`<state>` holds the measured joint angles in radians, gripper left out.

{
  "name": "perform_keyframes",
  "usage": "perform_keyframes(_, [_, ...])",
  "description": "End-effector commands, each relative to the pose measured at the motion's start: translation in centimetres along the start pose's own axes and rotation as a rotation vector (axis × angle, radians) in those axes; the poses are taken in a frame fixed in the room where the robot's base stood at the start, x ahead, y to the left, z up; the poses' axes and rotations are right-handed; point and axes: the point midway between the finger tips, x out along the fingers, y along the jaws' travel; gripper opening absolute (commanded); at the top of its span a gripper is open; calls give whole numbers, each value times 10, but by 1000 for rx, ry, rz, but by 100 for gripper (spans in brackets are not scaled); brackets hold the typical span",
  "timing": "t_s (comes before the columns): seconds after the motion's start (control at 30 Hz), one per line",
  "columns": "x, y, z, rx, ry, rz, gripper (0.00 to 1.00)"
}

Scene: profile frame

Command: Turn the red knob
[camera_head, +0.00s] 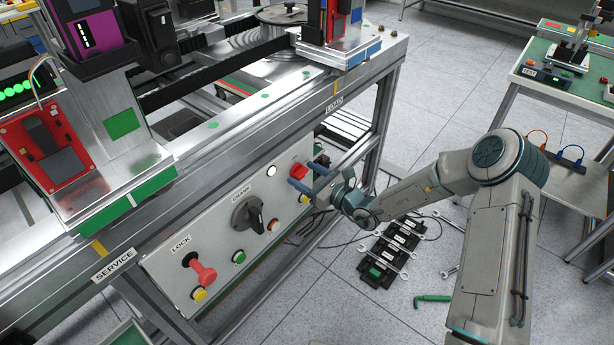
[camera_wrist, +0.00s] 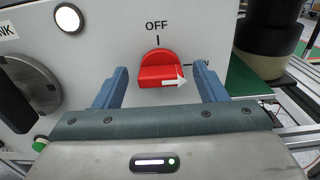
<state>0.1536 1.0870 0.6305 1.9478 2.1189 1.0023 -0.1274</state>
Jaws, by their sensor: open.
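The red knob (camera_head: 298,171) is on the right part of the pale control panel (camera_head: 222,285). In the wrist view the red knob (camera_wrist: 157,66) sits below the word OFF and a tick mark. Its white arrow points right, toward a second label partly hidden by my right finger. My gripper (camera_head: 302,174) is at the panel, open, with blue fingers. In the wrist view one finger is left of the knob and one right, with a gap on each side. I cannot tell how deep the fingers reach around it.
The panel also carries a black rotary handle (camera_head: 254,215), a red lever (camera_head: 203,272) under LOCK, and several buttons. A white lit button (camera_wrist: 68,18) is left of the knob. A dark cylinder (camera_wrist: 274,26) stands to the right. Tools and a black rack (camera_head: 389,251) lie on the floor.

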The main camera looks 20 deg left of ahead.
Motion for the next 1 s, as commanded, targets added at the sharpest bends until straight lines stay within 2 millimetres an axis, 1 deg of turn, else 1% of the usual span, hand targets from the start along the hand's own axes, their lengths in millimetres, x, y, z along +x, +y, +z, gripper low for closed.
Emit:
perform_keyframes(0.23, [1,0,0,0,0,1,65])
perform_keyframes(0.27, [1,0,0,0,0,1,60])
perform_keyframes(0.3, [1,0,0,0,0,1,49])
perform_keyframes(0.37, [1,0,0,0,0,1,32])
perform_keyframes(0.4, [1,1,0,0,0,1,21])
perform_keyframes(0.5, [-2,-1,0,0,0,1,21])
perform_keyframes(0.77, [1,1,-1,-35,0,2,21])
perform_keyframes(1.0, [2,2,-2,-171,0,4,21])
